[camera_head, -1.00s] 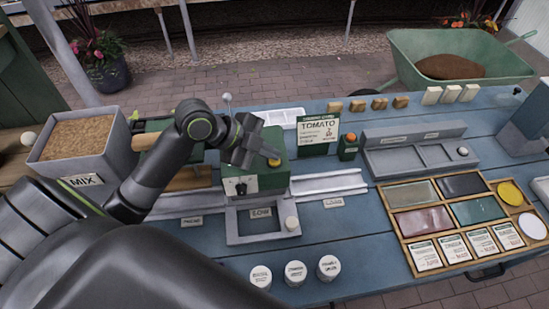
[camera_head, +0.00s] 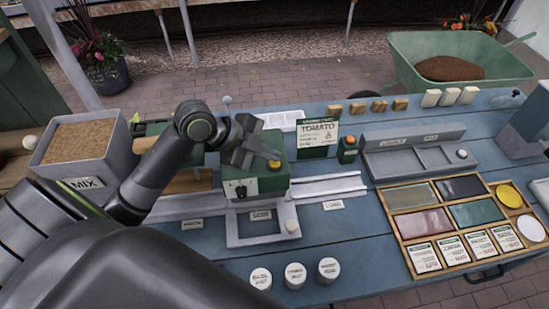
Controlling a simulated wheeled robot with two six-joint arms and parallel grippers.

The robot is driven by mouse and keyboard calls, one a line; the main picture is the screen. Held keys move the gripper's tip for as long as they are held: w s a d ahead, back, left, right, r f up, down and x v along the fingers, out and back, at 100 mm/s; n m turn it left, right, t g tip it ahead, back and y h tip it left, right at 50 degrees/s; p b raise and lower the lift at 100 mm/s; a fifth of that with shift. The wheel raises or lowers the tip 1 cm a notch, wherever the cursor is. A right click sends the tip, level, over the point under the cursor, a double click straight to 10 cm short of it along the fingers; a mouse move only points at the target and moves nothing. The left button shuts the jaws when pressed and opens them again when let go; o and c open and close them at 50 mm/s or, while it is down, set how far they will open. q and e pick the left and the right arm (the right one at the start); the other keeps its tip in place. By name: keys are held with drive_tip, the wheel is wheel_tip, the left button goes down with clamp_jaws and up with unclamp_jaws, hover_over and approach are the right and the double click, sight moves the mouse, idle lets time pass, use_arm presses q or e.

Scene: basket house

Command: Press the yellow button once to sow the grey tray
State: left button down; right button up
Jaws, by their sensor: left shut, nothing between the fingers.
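The yellow button (camera_head: 274,167) sits on top of the green machine (camera_head: 262,181) in the middle of the table. My left gripper (camera_head: 272,154) is shut and empty, its tips just above and beside the button in the picture. I cannot tell whether they touch it. A grey tray-like frame (camera_head: 235,238) with a small label and a pale round knob lies in front of the machine. I cannot tell whether it is the grey tray of the task. My right gripper is not in view.
Pale rails (camera_head: 328,187) run to both sides of the machine. A tomato card (camera_head: 317,133) and a small green box with an orange knob (camera_head: 350,141) stand to the right. Several white-topped jars (camera_head: 295,274) stand in front. A wooden seed case (camera_head: 398,230) lies at right.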

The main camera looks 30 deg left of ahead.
sight(269, 163)
use_arm(q)
drive_tip(key=shift+r, duration=0.4)
wheel_tip(269, 163, up, 5)
drive_tip(key=p, duration=0.4)
drive_tip(key=shift+p, duration=0.3)
drive_tip(key=shift+f, duration=0.1)
idle(0.5)
